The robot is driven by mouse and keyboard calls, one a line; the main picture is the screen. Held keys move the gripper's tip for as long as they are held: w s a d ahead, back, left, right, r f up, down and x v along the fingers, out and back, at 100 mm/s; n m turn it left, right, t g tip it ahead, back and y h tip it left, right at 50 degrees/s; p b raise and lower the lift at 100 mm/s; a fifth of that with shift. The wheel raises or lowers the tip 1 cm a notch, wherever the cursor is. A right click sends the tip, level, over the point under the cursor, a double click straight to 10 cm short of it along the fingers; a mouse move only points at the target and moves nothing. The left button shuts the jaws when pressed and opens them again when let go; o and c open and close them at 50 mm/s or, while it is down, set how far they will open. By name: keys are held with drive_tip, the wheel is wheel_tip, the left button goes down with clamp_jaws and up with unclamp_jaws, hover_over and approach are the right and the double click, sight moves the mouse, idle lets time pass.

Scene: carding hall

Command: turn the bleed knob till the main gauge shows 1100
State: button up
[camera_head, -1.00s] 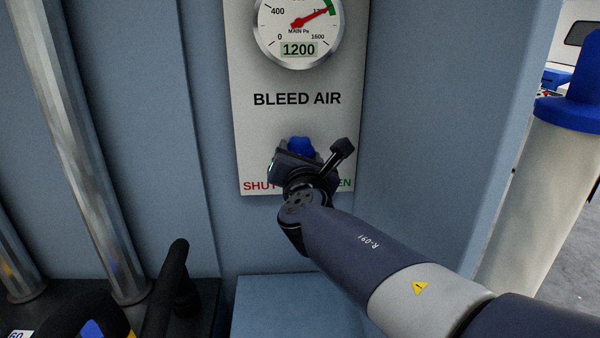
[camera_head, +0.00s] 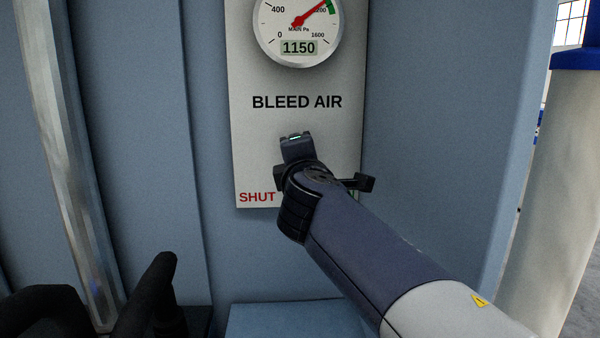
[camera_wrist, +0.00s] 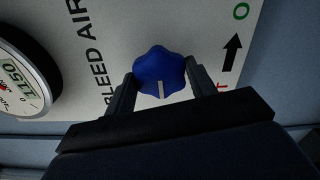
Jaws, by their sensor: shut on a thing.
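The main gauge (camera_head: 299,30) is at the top of the white bleed air panel (camera_head: 296,120). Its digital window reads 1150 and its red needle points up and right, close to the green band. In the wrist view the gauge (camera_wrist: 22,75) is at the left edge. The blue lobed bleed knob (camera_wrist: 159,73) has a pale mark on it. My gripper (camera_wrist: 160,80) is shut on the knob, one finger on each side. In the head view my gripper (camera_head: 296,140) hides the knob.
Red SHUT lettering (camera_head: 257,197) shows at the panel's lower left; my arm hides the opposite label. A blue-grey wall stands to the right. A metal pipe (camera_head: 68,150) and black curved parts (camera_head: 150,300) stand at the left. A light blue surface (camera_head: 295,320) lies below.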

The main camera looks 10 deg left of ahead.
drive_tip(key=shift+f+m+b, duration=0.1)
drive_tip(key=shift+m+b, duration=0.8)
drive_tip(key=shift+m, duration=0.4)
drive_tip(key=o, duration=0.9)
drive_tip(key=shift+o, duration=0.2)
drive_tip(key=shift+s, duration=0.15)
drive_tip(key=b+v, duration=0.1)
drive_tip(key=v, duration=0.9)
drive_tip(key=shift+s+b, duration=0.25)
drive_tip(key=shift+b, duration=0.15)
drive_tip(key=shift+w, duration=0.1)
drive_tip(key=p+x, duration=0.2)
drive_tip(key=x, duration=0.8)
drive_tip(key=shift+w, duration=0.3)
